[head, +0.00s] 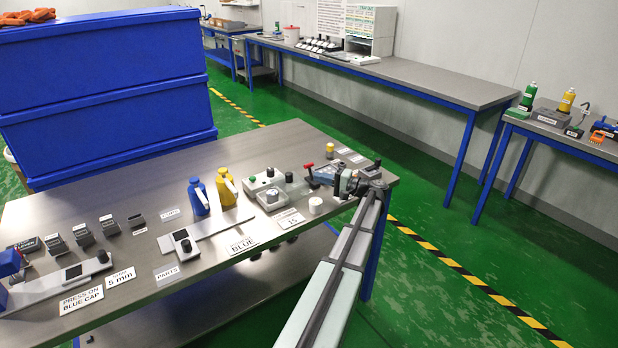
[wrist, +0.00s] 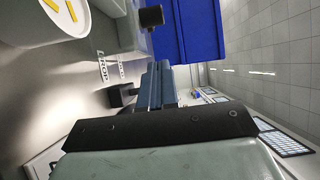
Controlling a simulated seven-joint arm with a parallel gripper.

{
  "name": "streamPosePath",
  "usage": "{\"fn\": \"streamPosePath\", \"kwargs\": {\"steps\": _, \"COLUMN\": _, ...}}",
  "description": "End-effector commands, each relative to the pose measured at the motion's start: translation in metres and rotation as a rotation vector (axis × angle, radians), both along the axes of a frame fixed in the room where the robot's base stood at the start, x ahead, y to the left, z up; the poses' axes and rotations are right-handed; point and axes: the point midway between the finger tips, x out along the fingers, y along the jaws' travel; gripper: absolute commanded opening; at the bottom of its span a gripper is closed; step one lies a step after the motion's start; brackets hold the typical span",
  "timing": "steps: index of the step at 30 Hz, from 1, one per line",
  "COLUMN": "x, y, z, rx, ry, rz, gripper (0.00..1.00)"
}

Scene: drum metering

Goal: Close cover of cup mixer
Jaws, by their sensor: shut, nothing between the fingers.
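A pale grey machine (head: 268,193) stands near the right end of the steel table, with a green button, dark knobs and a red knob around it. I take it for the cup mixer; its cover cannot be told apart clearly. My gripper (head: 311,178) is shut and empty, just right of this machine and low over the table. In the wrist view my gripper (wrist: 156,72) points towards the blue bins. A black knob (wrist: 151,16) shows beyond the fingertips, and a white round container (wrist: 35,25) with yellow strips is at the upper left.
Blue (head: 198,197) and yellow (head: 227,190) bottles stand left of the machine. A small white cylinder (head: 315,205) sits near the front edge. Signs and small devices cover the table's left half. Stacked blue bins (head: 110,100) rise behind. Bare steel (head: 250,150) shows at the back.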

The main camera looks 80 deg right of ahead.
Motion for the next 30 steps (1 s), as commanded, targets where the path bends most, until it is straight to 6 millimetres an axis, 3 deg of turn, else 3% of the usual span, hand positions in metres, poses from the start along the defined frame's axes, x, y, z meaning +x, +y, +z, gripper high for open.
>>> {"fn": "streamPosePath", "kwargs": {"steps": 6, "x": -0.038, "y": 0.010, "z": 0.000, "rx": 0.000, "ry": 0.000, "rz": -0.003, "gripper": 0.00}}
{"fn": "streamPosePath", "kwargs": {"steps": 17, "x": -0.063, "y": 0.015, "z": 0.008, "rx": -0.001, "ry": 0.000, "rz": 0.000, "gripper": 0.00}}
{"fn": "streamPosePath", "kwargs": {"steps": 23, "x": -0.057, "y": 0.013, "z": 0.011, "rx": 0.000, "ry": 0.000, "rz": 0.001, "gripper": 0.00}}
{"fn": "streamPosePath", "kwargs": {"steps": 30, "x": -0.024, "y": 0.005, "z": 0.011, "rx": 0.000, "ry": 0.000, "rz": 0.002, "gripper": 0.00}}
